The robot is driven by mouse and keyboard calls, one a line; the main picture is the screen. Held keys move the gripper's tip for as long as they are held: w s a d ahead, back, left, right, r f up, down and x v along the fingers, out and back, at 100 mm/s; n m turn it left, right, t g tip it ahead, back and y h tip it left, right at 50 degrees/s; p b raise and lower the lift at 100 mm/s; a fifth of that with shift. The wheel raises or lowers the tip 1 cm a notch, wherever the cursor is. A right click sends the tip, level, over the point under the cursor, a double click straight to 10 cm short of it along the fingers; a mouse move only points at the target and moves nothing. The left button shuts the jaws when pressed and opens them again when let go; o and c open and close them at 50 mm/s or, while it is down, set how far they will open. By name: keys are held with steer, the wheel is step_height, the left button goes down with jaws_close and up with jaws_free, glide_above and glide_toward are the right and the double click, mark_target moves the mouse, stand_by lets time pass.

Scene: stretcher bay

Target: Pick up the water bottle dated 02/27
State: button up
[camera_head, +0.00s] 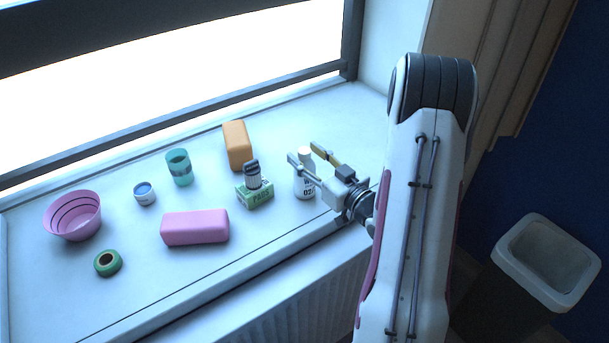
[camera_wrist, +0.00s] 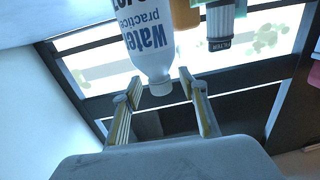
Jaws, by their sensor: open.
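A white water bottle (camera_head: 306,187) stands upright on the sill at the right end of the row of things. Its label shows the start of a date, "02"; the rest is hidden or cut off. In the wrist view the bottle (camera_wrist: 148,45) appears upside down, with "Water practice" in blue on its label. My gripper (camera_head: 301,152) is open, its two fingers reaching from the right at the height of the bottle's top. In the wrist view the white cap shows between the fingertips (camera_wrist: 160,80); I see no grip on it.
An orange block (camera_head: 237,145), pink block (camera_head: 195,228), teal cup (camera_head: 180,168), small jar (camera_head: 145,195), pink bowl (camera_head: 72,216) and green tape roll (camera_head: 107,263) lie further left.

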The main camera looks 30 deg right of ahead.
steer(key=shift+w, duration=0.65)
jaws_close()
